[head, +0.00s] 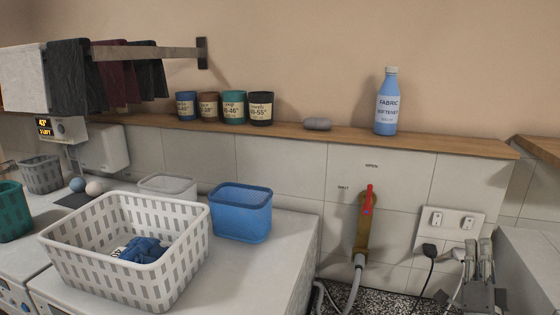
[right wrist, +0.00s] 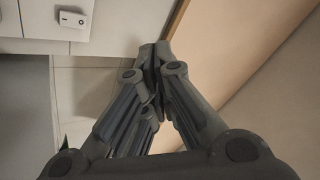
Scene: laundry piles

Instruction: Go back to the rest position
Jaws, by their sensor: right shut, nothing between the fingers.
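My right gripper (head: 478,252) is at the lower right of the head view, upright in front of the tiled wall near the socket plate. Its fingers are together and nothing is between them. The right wrist view also shows the right gripper (right wrist: 153,50), with its fingertips meeting and empty. Its fingers point toward a pale tiled wall and a wooden surface. My left gripper is not in the head view.
A white basket (head: 185,240) with blue cloth (head: 143,250) and a blue bin (head: 241,212) stand on the white machine tops. A ledge (head: 340,133) holds several tins and a blue softener bottle (head: 386,103). A red-handled valve (head: 367,200) with a hose is on the wall.

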